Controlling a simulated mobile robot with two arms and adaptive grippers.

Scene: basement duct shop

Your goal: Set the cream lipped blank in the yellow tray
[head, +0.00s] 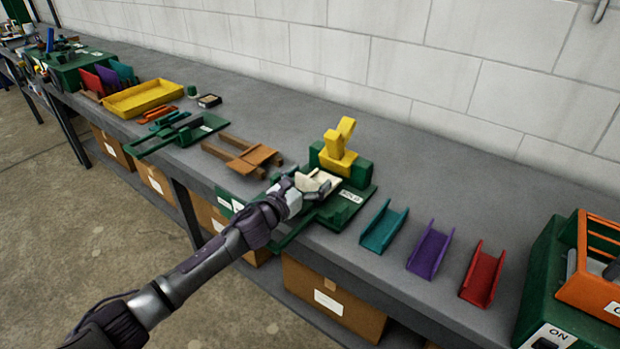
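The cream lipped blank (325,178) sits at the green fixture with the yellow upright clamp (340,147), in the middle of the bench. My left gripper (305,186) is at the near left side of the blank, its fingers overlapping it in the picture. I cannot tell whether the fingers are closed on it or only around it. The gripper hides part of the blank and of the fixture. The yellow tray (156,104) lies farther left along the bench and looks empty. My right gripper is not in view.
Between fixture and tray lie a brown forked piece (245,157) and a green flat frame (176,136). Teal (384,228), purple (430,247) and red (482,275) channels lie right of the fixture. A green box with an orange rack (590,262) stands at far right.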

